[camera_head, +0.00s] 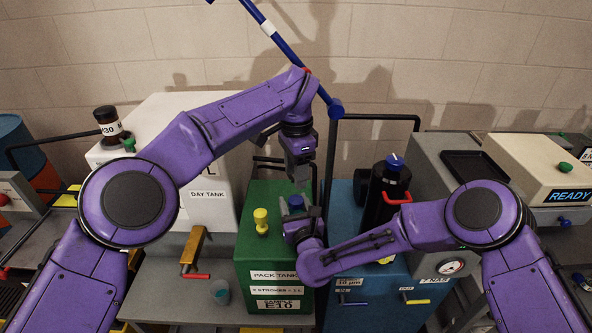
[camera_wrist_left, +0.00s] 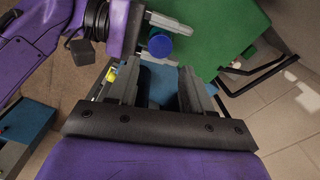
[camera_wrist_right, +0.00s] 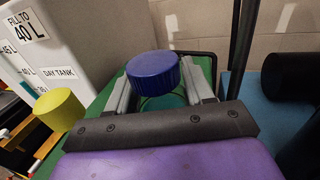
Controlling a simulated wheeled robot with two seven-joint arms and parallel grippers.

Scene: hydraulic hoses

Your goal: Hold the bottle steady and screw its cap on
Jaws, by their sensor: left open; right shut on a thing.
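A ribbed blue cap (camera_wrist_right: 153,70) sits level at the top of the bottle, above the green pack tank (camera_head: 252,232). The bottle is mostly hidden below the cap; I cannot tell how far the cap is threaded. My right gripper (camera_head: 297,217) is shut on the bottle, its fingers on either side just below the cap in the right wrist view. The cap also shows in the head view (camera_head: 296,202) and left wrist view (camera_wrist_left: 160,45). My left gripper (camera_head: 299,176) points down above the cap, open and empty, apart from it.
A yellow knob (camera_head: 260,220) stands on the green tank left of the bottle. A black cylinder with a blue top (camera_head: 384,190) and red handle stands on the blue unit to the right. A blue bar (camera_head: 283,45) slants overhead behind my left arm.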

